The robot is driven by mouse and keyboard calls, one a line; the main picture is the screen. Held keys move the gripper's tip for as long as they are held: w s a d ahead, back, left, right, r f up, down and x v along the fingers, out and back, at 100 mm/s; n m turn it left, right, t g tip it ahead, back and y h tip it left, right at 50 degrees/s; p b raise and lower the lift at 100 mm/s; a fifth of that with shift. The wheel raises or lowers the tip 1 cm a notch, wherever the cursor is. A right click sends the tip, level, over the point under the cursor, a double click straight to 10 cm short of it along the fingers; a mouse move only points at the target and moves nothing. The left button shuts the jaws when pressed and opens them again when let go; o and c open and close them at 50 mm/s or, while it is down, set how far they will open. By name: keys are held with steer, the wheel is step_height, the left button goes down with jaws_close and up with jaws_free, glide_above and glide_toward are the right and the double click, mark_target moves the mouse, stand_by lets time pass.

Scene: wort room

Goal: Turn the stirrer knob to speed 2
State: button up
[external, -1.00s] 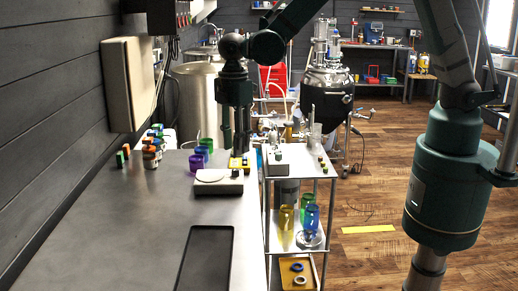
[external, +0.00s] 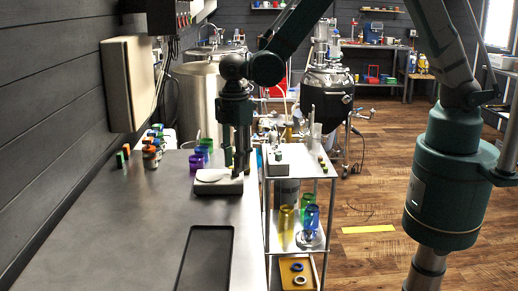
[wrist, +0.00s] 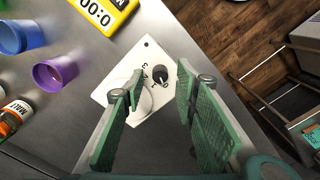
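The stirrer (external: 218,187) is a pale, low box with a round plate, standing near the right edge of the grey bench. In the wrist view its white top (wrist: 126,112) carries printed digits. Its small black knob (wrist: 158,74) has a white mark; which digit the mark meets is too small to tell. My gripper (wrist: 160,86) is open, its green fingers either side of the knob in that view, with no visible contact. In the external view my gripper (external: 237,172) points down at the stirrer's right end and hides the knob.
A yellow timer (wrist: 103,12) lies beyond the stirrer. A dark tray (external: 206,260) lies on the near bench. A metal cart (external: 300,170) stands to the right.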

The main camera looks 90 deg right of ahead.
steer(key=shift+f, duration=0.85)
steer(key=c, duration=0.9)
